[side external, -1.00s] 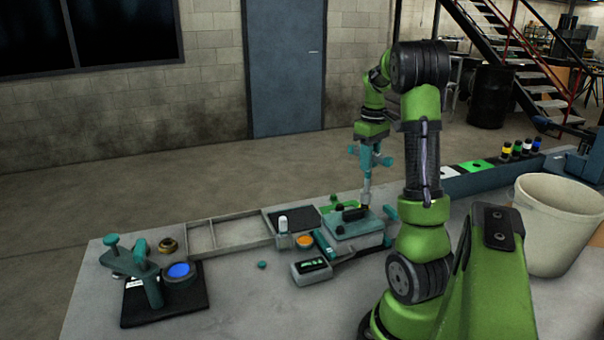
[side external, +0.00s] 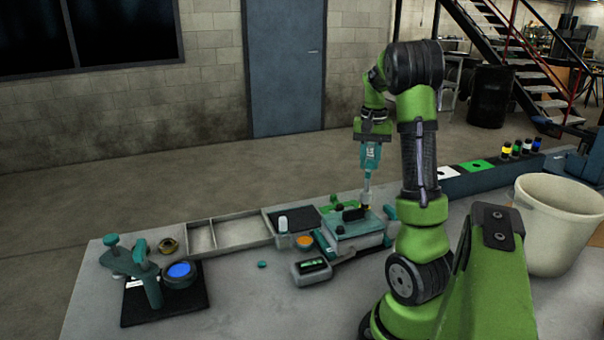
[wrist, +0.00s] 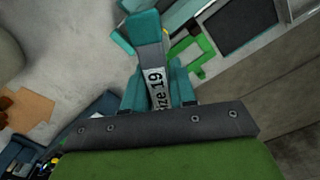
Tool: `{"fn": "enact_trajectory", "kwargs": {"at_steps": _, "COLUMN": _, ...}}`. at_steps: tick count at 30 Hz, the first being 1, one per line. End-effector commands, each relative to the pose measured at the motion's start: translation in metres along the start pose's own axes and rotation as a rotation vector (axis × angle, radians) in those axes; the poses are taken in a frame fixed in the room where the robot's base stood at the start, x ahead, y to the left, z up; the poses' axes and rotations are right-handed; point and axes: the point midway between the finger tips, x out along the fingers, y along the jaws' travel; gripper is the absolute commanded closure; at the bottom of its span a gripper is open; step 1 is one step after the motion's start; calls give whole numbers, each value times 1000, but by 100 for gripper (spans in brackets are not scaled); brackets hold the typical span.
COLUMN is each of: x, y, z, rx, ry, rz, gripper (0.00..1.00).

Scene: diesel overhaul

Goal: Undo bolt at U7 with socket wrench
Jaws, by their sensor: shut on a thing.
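My gripper (side external: 370,157) points down over the teal-and-grey block (side external: 350,231) and is shut on the socket wrench. The wrench's grey shaft (side external: 367,186) hangs upright from the jaws, its lower end at the block's top right part. In the wrist view, the wrench's teal body (wrist: 146,27) lies between the teal fingers (wrist: 158,92), with a white label partly reading "ize 19". The bolt at U7 cannot be made out; the socket end hides that spot, and I cannot tell how it sits on the bolt.
A black handle-like part (side external: 352,213) sits on the block, left of the shaft. A grey device with a green display (side external: 312,265) lies in front. A divided tray (side external: 236,233) and a teal clamp fixture (side external: 145,270) stand left. A beige bucket (side external: 556,225) stands right.

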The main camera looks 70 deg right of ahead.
Motion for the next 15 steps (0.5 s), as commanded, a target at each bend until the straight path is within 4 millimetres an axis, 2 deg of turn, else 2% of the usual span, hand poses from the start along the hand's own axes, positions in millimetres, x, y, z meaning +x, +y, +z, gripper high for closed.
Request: {"fn": "enact_trajectory", "kwargs": {"at_steps": 15, "x": 0, "y": 0, "z": 0, "rx": 495, "ry": 1, "rz": 1, "gripper": 100}}
